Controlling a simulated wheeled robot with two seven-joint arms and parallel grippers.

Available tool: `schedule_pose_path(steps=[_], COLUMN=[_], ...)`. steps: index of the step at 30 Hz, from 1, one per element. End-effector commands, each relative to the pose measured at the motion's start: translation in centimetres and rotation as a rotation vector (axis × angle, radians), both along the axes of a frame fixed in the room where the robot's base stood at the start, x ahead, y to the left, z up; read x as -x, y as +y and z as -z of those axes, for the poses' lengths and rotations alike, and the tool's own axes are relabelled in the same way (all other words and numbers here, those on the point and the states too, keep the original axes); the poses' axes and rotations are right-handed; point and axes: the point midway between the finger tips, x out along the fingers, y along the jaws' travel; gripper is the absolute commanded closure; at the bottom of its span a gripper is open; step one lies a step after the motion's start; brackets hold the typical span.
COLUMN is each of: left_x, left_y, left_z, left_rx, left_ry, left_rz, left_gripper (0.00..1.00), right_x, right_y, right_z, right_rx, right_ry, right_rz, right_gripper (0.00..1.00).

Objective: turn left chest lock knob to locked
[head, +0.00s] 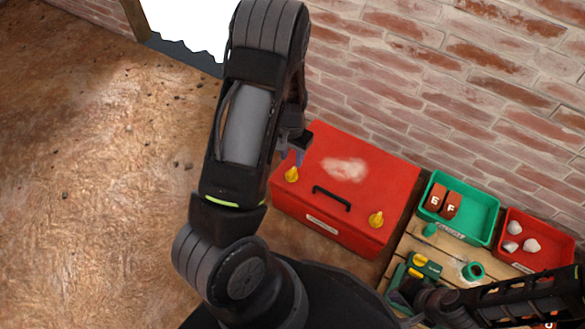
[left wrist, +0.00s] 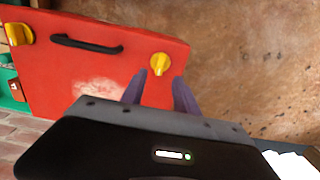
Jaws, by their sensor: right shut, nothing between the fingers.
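The red chest (head: 345,185) stands against the brick wall, with a black handle (head: 332,198) and two yellow knobs on its face. The left knob (head: 292,174) also shows in the left wrist view (left wrist: 160,64). The right knob (head: 376,219) appears at the upper left of the left wrist view (left wrist: 18,34). My left gripper (head: 291,157) is open, its purple fingers pointing at the left knob. In the left wrist view the knob shows between and just beyond the fingertips; contact cannot be told. My right gripper (head: 398,300) is shut at the lower right, away from the chest.
Right of the chest is a wooden surface (head: 411,243) with a green-and-yellow object (head: 422,266) and a green round item (head: 473,271). A green bin (head: 477,207) holds brown blocks; a red bin (head: 548,262) holds white lumps. Bare brown floor lies left.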

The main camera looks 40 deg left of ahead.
Motion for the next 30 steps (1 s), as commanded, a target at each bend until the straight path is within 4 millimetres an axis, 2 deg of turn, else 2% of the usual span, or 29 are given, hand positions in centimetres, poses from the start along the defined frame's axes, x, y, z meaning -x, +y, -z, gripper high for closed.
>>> schedule_pose_path(steps=[10, 15, 26, 30], left_x=[0.1, 0.0, 0.0, 0.0], left_y=[0.0, 0.0, 0.0, 0.0], left_z=[5.3, 7.1, 7.4, 7.4], left_rx=[0.000, 0.000, 0.000, 0.000], left_ry=[0.004, 0.001, 0.000, 0.000], left_rz=[0.000, 0.000, 0.000, 0.000], left_gripper=[0.64, 0.64, 0.64, 0.76], right_x=[-0.5, -0.7, -0.7, -0.7], right_y=[-0.5, -0.6, -0.6, -0.6], right_z=[2.2, 2.9, 2.9, 2.9], right_rx=[0.007, 0.009, 0.010, 0.010], right_ry=[-0.008, -0.012, -0.013, -0.013], right_rz=[0.012, 0.016, 0.016, 0.016], right_gripper=[1.00, 1.00, 1.00, 1.00])
